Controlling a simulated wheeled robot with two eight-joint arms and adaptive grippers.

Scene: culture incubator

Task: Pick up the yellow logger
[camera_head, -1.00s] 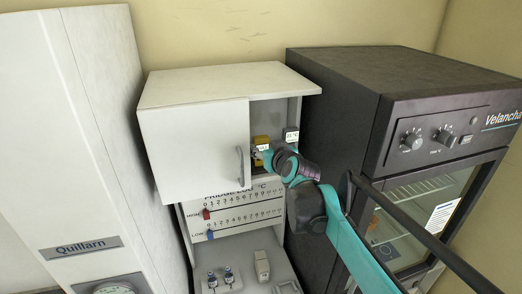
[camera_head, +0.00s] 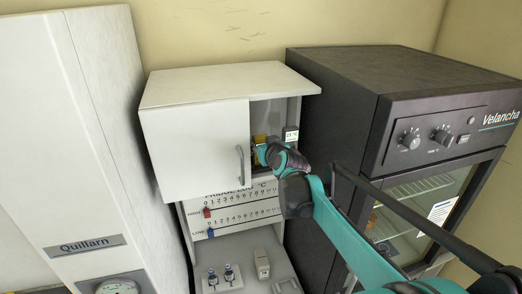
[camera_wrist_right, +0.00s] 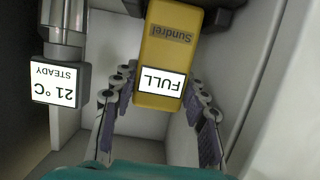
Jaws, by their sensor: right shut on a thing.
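The yellow logger (camera_head: 260,139) is in the open right part of the white wall cabinet (camera_head: 194,150), partly hidden by my right gripper (camera_head: 263,152). In the right wrist view, the logger (camera_wrist_right: 170,45) carries the word Sundrel and a white FULL label, both upside down in the picture. My right gripper (camera_wrist_right: 160,88) has one finger on each side of the logger's near end and is shut on it. Whether the logger is clear of its support cannot be told. My left gripper is out of view.
A grey device with a 21 °C STEADY display (camera_wrist_right: 56,84) is close beside the logger; its display (camera_head: 291,135) is right of it in the head view. The cabinet's door panel with handle (camera_head: 240,165) is to the left. A dark incubator (camera_head: 345,110) stands on the right.

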